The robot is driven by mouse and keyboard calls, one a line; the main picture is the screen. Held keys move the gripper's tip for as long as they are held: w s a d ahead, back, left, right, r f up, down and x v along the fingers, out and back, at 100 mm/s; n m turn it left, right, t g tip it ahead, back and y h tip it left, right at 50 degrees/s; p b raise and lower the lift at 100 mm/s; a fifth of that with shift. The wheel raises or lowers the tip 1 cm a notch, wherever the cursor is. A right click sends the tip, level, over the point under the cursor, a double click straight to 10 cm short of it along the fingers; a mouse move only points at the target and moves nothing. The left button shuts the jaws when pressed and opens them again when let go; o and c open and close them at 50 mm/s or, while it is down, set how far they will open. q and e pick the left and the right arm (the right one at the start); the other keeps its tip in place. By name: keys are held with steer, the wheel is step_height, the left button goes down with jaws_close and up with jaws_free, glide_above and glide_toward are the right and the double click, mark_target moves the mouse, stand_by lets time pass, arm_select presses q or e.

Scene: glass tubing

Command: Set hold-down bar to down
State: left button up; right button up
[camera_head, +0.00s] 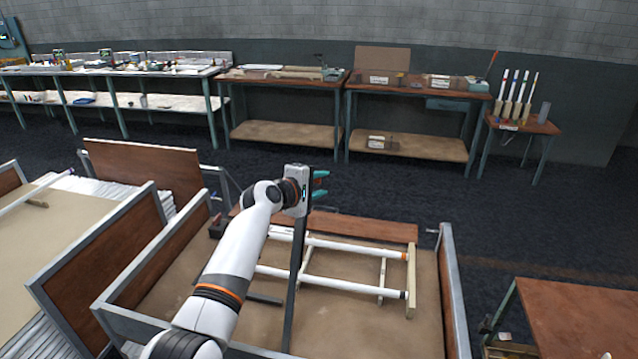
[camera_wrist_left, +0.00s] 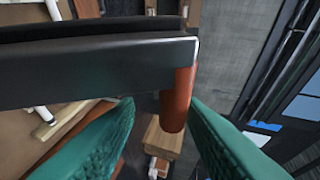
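The hold-down bar (camera_head: 296,285) is a long dark bar. In the head view it runs from the bottom middle up to my left gripper, crossing in front of the white tubes (camera_head: 340,284); its exact tilt is hard to tell. In the left wrist view the dark bar (camera_wrist_left: 95,75) fills the upper left, with a reddish-brown handle (camera_wrist_left: 177,102) at its end. My left gripper (camera_head: 321,185) has teal fingers, spread on either side of the handle (camera_wrist_left: 160,104). The left finger is clear of it; the right finger is close to or touching it. My right gripper is out of view.
The tubes lie on a light wooden rack (camera_head: 411,280) inside a walled crate (camera_head: 449,260). Another crate with a brown panel (camera_head: 100,250) stands to the left. A brown table (camera_head: 580,310) is at lower right. Workbenches (camera_head: 283,80) line the back wall, with open dark floor before them.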

arm_select(q)
steer(key=shift+r, duration=0.2)
steer(key=b+v, duration=0.1)
steer(key=v, duration=1.1)
steer(key=shift+f+b, duration=0.2)
steer(key=shift+b, duration=0.15)
